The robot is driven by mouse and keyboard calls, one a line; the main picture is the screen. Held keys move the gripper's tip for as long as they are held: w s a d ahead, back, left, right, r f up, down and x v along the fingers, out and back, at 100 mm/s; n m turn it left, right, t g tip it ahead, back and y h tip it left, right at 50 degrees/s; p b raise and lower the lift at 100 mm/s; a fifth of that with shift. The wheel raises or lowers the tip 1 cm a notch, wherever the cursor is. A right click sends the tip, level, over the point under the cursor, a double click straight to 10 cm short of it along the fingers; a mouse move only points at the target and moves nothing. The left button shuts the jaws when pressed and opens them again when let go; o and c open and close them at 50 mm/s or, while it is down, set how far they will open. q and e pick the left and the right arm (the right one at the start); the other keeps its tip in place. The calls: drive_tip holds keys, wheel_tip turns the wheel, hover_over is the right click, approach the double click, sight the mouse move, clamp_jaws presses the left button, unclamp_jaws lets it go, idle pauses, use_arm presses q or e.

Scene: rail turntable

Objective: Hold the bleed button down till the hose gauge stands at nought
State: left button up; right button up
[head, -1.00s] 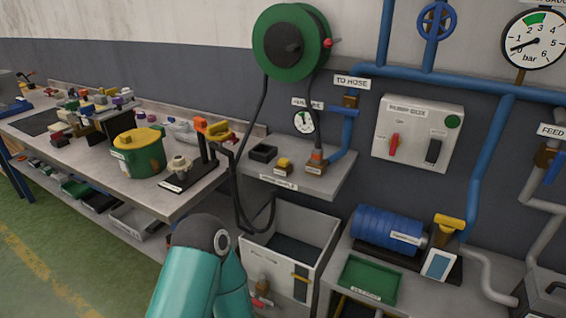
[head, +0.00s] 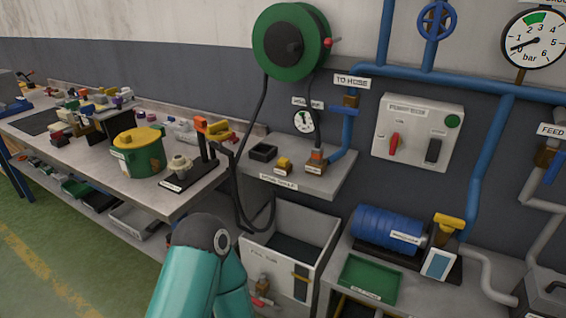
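The small hose gauge (head: 304,121) is a white dial with a green patch on the wall above the grey shelf (head: 335,180). Its needle is too small to read. A small block with a yellow top (head: 284,163) sits on the shelf and looks like the bleed button; its label is not legible. Next to it, a block with an orange part (head: 316,158) stands at the lower end of the black hose and blue pipe. Nothing touches the yellow top. One teal arm of mine rises at the bottom; neither gripper shows.
A green hose reel (head: 290,46) hangs above the shelf. A grey bin (head: 322,240) stands below it. The workbench (head: 190,203) at left holds a green pot (head: 138,158) and several small items. A pump switch box (head: 417,130) and blue pipes are at right.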

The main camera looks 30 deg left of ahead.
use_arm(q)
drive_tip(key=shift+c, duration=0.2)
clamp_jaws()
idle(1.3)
